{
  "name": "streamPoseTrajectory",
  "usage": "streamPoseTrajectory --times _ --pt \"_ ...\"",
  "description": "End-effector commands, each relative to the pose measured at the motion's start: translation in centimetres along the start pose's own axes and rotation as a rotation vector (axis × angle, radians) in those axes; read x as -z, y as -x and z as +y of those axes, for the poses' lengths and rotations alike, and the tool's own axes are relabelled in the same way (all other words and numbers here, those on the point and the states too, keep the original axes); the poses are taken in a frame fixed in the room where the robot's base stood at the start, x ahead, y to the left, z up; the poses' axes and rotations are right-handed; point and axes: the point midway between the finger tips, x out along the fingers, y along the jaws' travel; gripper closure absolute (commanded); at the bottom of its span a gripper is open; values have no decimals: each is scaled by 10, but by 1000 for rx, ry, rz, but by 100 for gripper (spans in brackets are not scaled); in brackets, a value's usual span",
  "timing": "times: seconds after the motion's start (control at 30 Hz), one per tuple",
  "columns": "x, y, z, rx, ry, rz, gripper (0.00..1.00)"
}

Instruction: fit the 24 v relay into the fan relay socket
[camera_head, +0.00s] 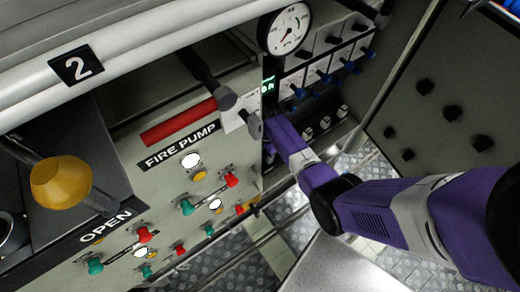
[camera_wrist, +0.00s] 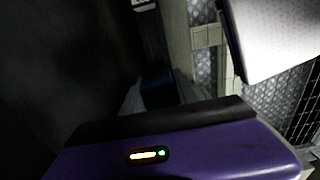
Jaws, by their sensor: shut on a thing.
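My gripper (camera_wrist: 157,98) reaches in at the right end of the fire pump panel in the head view. Its fingers are mostly hidden there behind the panel's edge and a dark lever. In the dark wrist view it is shut on a small dark blue block (camera_wrist: 158,86), which appears to be the relay. The block's markings cannot be read, and I cannot make it out in the head view. I cannot make out the fan relay socket in either view. Whether the block touches anything is too dark to tell.
The fire pump panel (camera_head: 150,205), with several coloured knobs, stands left of my arm. A dark lever (camera_head: 222,95) juts out close to my gripper. A round gauge (camera_head: 285,28) and rows of blue-handled valves (camera_head: 325,77) lie above. A grey door (camera_head: 445,95) stands at right.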

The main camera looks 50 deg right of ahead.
Motion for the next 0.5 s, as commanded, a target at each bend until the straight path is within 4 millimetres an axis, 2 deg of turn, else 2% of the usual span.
streamPoseTrajectory --times 0.5 --pt "0 -2 0 1 -1 1 100"
